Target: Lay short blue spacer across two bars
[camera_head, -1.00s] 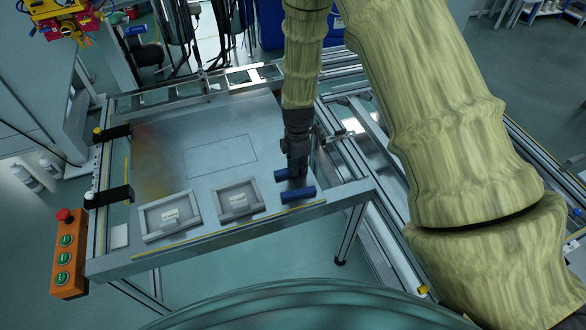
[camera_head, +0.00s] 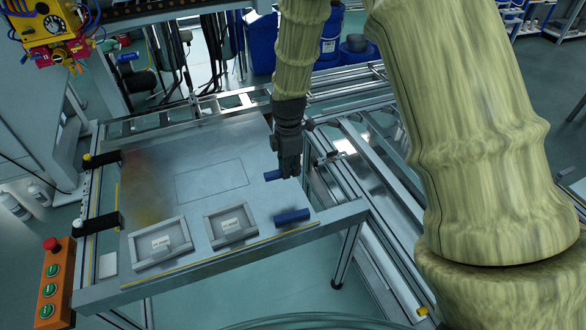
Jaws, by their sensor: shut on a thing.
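My gripper (camera_head: 289,172) points down over the right part of the metal worktable and is shut on a blue spacer (camera_head: 273,175). The spacer's left end sticks out beside the fingers; the rest is hidden, so its full length cannot be told. It appears held above the tabletop. A second blue spacer (camera_head: 292,216) lies on the table near the front right edge, apart from the gripper. Two black bars stick out over the table's left edge, a far one (camera_head: 103,160) and a near one (camera_head: 98,222), with a gap between them and nothing across them.
Two shallow grey trays with white labels, a left one (camera_head: 137,256) and a right one (camera_head: 210,232), sit at the table's front. An orange button box (camera_head: 55,285) hangs at the front left corner. The middle of the tabletop (camera_head: 212,181) is clear, with a thin outlined rectangle.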

